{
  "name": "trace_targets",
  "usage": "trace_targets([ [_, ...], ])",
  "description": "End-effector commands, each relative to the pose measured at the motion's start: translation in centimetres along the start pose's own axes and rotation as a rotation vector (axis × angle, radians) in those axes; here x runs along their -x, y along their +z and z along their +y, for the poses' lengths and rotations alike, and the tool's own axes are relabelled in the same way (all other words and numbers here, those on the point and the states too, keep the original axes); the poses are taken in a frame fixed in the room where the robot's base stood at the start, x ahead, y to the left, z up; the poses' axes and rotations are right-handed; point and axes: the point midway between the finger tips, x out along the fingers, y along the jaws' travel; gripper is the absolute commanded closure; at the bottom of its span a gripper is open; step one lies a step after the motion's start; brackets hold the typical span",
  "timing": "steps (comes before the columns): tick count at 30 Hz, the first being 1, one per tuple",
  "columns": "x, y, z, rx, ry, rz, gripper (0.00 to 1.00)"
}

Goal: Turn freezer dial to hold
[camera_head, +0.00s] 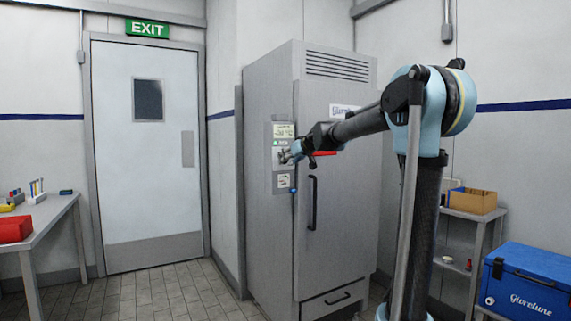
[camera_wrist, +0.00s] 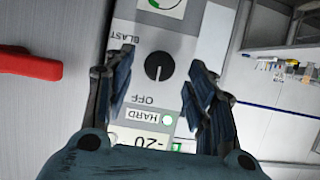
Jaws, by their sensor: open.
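The freezer (camera_head: 335,255) is a tall grey cabinet with a control panel (camera_head: 284,183) on its left side. In the wrist view the dial (camera_wrist: 158,66) is a round black knob on a light panel, seen upside down. Its white pointer mark is on the side facing the OFF label (camera_wrist: 153,99). BLAST (camera_wrist: 119,35) and HARD labels show; no hold label is readable, and the right finger covers part of the panel. My gripper (camera_wrist: 161,60) is open, with one finger on each side of the dial. Contact cannot be told. In the head view my gripper (camera_head: 290,154) is at the panel.
A red bar (camera_wrist: 30,65) is beside the panel, near my gripper. The freezer door has a black vertical handle (camera_head: 312,203). A blue cooler (camera_head: 525,280) and a shelf with a cardboard box (camera_head: 472,201) are right. A table (camera_head: 48,218) stands left, near the exit door (camera_head: 150,205).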

Motion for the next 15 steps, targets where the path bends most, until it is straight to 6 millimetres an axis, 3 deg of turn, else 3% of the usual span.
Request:
trace_targets([
  [6, -2.1, 0.0, 0.0, 0.0, 0.0, -0.001, 0.49],
  [15, -2.9, 0.0, 0.0, 0.0, 0.0, -0.001, 0.49],
])
